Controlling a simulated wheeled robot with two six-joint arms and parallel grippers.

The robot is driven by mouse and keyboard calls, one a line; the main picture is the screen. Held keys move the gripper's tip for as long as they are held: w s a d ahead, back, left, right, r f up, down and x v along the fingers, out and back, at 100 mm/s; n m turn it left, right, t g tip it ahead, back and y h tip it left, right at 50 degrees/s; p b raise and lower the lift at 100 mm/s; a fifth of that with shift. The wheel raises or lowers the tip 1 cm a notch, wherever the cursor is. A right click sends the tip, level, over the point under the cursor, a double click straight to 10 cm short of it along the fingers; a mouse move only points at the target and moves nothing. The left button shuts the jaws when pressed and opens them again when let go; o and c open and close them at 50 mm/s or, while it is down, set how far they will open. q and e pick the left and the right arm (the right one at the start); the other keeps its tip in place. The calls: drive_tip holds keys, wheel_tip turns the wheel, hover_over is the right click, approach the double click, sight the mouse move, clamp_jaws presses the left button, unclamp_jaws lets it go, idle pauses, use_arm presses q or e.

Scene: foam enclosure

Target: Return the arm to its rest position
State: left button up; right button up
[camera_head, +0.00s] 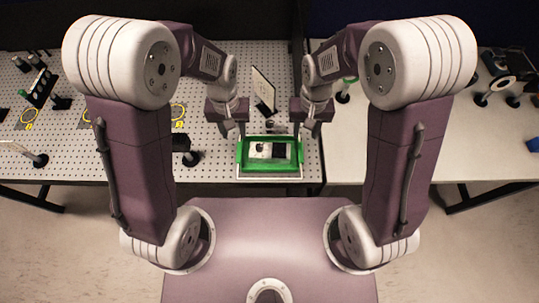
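Both of my arms reach forward over the front edge of the tables. My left gripper (232,128) hangs above the perforated table, just behind the left rear corner of a green-rimmed tray (241,160). My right gripper (306,128) hangs opposite, near the tray's right rear corner. Both grippers look open, with their fingers apart and nothing visible between them. The tray lies at the table's front edge and holds a small white and dark item (270,150).
The perforated table (100,130) carries several black-based optical mounts and yellow ring markings at left. An upright white panel (263,88) stands behind the tray. A plain white table (350,145) at right has more mounts toward the back.

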idle(0.4)
